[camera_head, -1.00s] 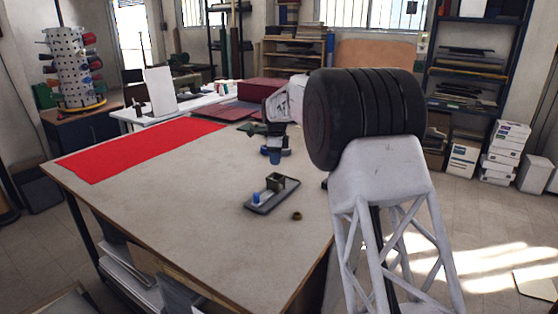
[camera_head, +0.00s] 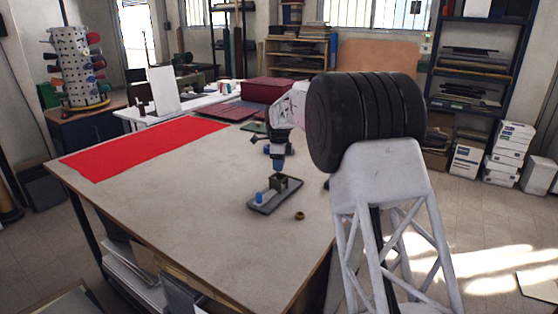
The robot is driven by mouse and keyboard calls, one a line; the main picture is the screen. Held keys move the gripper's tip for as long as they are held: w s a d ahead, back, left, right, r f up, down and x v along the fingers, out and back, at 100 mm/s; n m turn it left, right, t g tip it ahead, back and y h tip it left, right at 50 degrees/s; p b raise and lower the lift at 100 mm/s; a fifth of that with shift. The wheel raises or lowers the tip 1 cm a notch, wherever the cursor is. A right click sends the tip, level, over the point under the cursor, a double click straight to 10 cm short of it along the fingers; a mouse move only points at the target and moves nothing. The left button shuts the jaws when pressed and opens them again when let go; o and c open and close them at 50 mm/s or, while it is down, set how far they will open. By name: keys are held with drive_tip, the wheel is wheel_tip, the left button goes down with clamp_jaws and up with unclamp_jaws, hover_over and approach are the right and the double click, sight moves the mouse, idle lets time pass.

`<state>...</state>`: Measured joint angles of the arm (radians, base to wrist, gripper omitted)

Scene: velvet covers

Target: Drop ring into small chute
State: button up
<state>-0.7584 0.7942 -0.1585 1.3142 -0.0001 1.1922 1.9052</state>
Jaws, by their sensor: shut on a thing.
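A small tray (camera_head: 264,209) lies on the big table, carrying a dark green square box (camera_head: 281,184) and a short blue piece (camera_head: 260,197). The box may be the small chute, but its opening is too small to make out. A small brown ring (camera_head: 300,216) lies on the bare table, just right of the tray. My gripper (camera_head: 278,169) points down over the green box, its tip close above or at the box's top. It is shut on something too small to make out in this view.
The table (camera_head: 180,210) has a red cloth (camera_head: 140,150) along its far left side and is otherwise mostly bare around the tray. A dark red box (camera_head: 270,90) stands behind. The table's near right edge is close to the ring.

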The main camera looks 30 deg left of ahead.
drive_tip(key=shift+f, duration=1.35)
idle(0.3)
idle(0.3)
drive_tip(key=o, duration=1)
drive_tip(key=shift+c, duration=0.2)
drive_tip(key=shift+r, duration=2.95)
